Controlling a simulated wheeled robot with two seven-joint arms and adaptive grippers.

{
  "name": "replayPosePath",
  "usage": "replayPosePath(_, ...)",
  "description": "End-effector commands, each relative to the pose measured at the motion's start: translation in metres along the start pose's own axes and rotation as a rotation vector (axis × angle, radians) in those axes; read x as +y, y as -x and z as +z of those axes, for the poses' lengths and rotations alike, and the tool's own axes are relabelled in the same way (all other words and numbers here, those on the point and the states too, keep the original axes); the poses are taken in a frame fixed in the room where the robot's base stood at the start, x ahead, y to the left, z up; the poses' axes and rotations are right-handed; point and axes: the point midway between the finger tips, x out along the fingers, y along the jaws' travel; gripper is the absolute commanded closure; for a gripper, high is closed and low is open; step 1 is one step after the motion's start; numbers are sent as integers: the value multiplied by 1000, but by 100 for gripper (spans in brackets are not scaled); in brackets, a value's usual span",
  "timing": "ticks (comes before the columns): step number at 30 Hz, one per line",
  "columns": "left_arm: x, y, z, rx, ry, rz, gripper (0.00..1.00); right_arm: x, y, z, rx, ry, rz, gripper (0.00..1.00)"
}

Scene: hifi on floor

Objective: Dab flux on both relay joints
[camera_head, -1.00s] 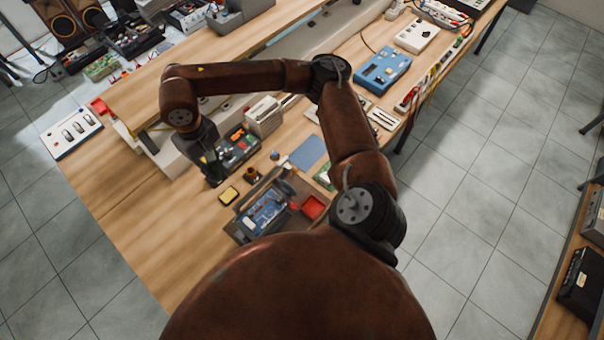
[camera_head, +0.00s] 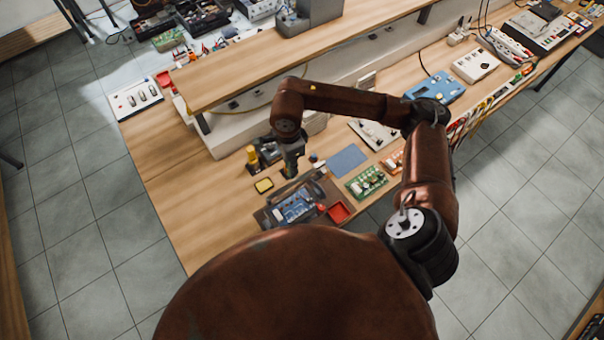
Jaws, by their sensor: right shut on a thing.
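My right gripper (camera_head: 291,160) reaches down from the bent brown arm over the bench, just behind a dark work holder. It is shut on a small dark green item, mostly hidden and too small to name. The holder (camera_head: 262,217) carries a blue circuit board (camera_head: 298,206); the gripper is apart from this board. A green circuit board (camera_head: 366,182) with pale parts lies to the right. The relay joints are too small to make out. My left gripper is not in view.
A raised wooden shelf (camera_head: 250,75) runs behind. A switch panel (camera_head: 136,99) is at the back left. The bench's left part is clear.

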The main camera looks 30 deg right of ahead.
Motion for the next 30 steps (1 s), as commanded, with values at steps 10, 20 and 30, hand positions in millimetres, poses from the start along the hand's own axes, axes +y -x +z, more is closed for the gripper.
replayPosePath(10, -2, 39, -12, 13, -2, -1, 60, 27, -8, -9, 0, -846, 3, 100)
replayPosePath(20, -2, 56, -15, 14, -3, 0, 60, 42, -16, -14, -2, -1344, 2, 100)
replayPosePath(30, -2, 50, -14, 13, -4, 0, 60, 44, -30, -14, -1, -1399, 2, 100)
